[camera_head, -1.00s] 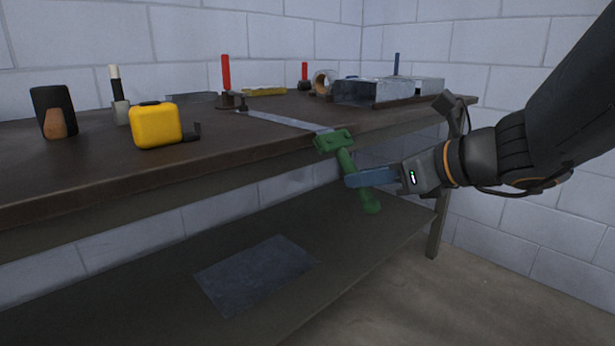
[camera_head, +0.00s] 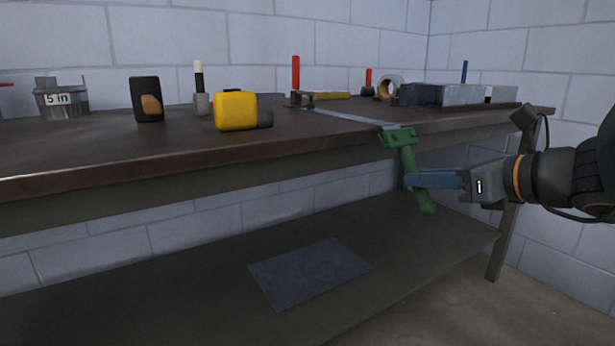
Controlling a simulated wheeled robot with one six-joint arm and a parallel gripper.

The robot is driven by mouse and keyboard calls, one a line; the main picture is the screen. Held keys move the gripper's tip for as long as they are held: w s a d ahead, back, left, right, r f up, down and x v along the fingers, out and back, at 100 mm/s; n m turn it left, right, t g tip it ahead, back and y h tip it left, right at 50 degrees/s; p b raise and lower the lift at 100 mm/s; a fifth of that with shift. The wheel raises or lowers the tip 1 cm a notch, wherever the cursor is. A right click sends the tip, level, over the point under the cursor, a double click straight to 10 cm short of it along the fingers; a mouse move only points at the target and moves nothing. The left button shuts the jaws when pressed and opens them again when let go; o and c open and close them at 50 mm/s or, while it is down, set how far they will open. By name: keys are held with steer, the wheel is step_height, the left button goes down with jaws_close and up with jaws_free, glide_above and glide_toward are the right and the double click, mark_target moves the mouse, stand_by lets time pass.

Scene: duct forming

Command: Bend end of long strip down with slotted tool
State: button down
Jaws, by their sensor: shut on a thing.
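The long metal strip (camera_head: 345,116) lies on the workbench top, and its near end reaches the front edge. The green slotted tool (camera_head: 409,162) hangs at that edge with its head at the strip's end and its handle pointing down, slightly tilted. The head hides the strip's end, so I cannot tell how far it sits in the slot or whether it is bent. My gripper (camera_head: 426,180) comes from the right, with its blue fingers shut on the tool's handle below the bench top.
The workbench (camera_head: 150,160) carries a yellow case (camera_head: 236,111), a black holder (camera_head: 147,99), a red-handled clamp (camera_head: 296,80), a tape roll (camera_head: 391,87) and metal duct pieces (camera_head: 440,95). A flat sheet (camera_head: 309,271) lies on the lower shelf (camera_head: 420,255).

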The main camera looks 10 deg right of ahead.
steer(key=shift+f, duration=0.2)
stand_by(0.3)
steer(key=b, duration=0.2)
steer(key=w+f+t+b, duration=0.1)
steer(key=shift+a+y+b, duration=0.2)
steer(key=shift+y+b, duration=0.1)
steer(key=shift+b, duration=0.1)
steer(key=shift+r, duration=0.15)
steer(key=shift+w, duration=0.15)
